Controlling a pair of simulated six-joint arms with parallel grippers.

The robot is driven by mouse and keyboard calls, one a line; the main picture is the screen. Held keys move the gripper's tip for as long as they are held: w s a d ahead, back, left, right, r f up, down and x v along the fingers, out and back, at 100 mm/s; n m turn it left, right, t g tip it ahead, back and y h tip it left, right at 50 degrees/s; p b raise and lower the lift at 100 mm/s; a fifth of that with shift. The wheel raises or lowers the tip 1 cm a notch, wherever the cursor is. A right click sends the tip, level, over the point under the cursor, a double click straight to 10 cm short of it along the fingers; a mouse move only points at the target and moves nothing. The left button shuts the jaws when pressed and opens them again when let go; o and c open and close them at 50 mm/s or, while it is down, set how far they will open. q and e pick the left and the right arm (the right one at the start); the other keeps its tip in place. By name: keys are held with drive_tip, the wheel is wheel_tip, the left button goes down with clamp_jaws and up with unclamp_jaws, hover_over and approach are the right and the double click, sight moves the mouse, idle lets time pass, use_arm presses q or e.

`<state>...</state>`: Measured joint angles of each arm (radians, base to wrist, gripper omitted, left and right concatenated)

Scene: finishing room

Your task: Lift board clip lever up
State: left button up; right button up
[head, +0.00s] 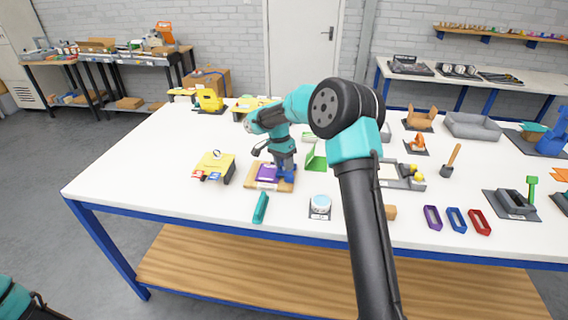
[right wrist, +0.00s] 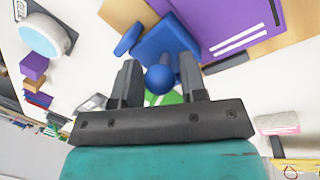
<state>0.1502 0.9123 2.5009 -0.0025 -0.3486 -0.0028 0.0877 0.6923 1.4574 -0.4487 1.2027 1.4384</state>
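The board clip (right wrist: 168,42) is blue and sits on a wooden board (head: 255,186) with a purple sheet (head: 267,172), near the front of the table. The sheet also shows in the right wrist view (right wrist: 215,22). The clip's lever ends in a round blue knob (right wrist: 159,79). My right gripper (head: 284,150) is over the clip, pointing down. In the right wrist view its two dark fingers (right wrist: 160,82) stand apart, one on each side of the knob, with narrow gaps visible. The lever's tilt is hard to judge. My left gripper is out of view.
A yellow block-like item (head: 215,164) stands left of the board. A teal bar (head: 261,207) and a round white-topped item (head: 320,205) lie in front. A green upright piece (head: 316,158) is close on the right.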

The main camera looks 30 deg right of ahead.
drive_tip(key=shift+c, duration=0.4)
drive_tip(key=c, duration=0.5)
drive_tip(key=shift+c, duration=0.2)
drive_tip(key=shift+s+d+r+t+y, duration=0.2)
drive_tip(key=shift+d+r+t+y, duration=0.1)
drive_tip(key=shift+t+y, duration=0.35)
drive_tip(key=t+y, duration=0.1)
drive_tip(key=s+d+t+y, duration=0.1)
drive_tip(key=y, duration=0.1)
drive_tip(key=shift+d+r+t, duration=0.1)
drive_tip(key=shift+r+t, duration=0.05)
drive_tip(key=shift+t, duration=0.2)
drive_tip(key=t+y, duration=0.1)
drive_tip(key=s+d+t+y, duration=0.1)
drive_tip(key=y, duration=0.1)
drive_tip(key=shift+d+t+y, duration=0.1)
drive_tip(key=shift+t+y, duration=0.15)
drive_tip(key=shift+t, duration=0.05)
drive_tip(key=shift+s+d+f+n+t+y, duration=0.25)
drive_tip(key=shift+t+y, duration=0.35)
drive_tip(key=shift+y, duration=0.15)
drive_tip(key=shift+s+d+f+n+t+y, duration=0.15)
drive_tip(key=shift+d+f+t+y, duration=0.05)
drive_tip(key=shift+t+y, duration=0.5)
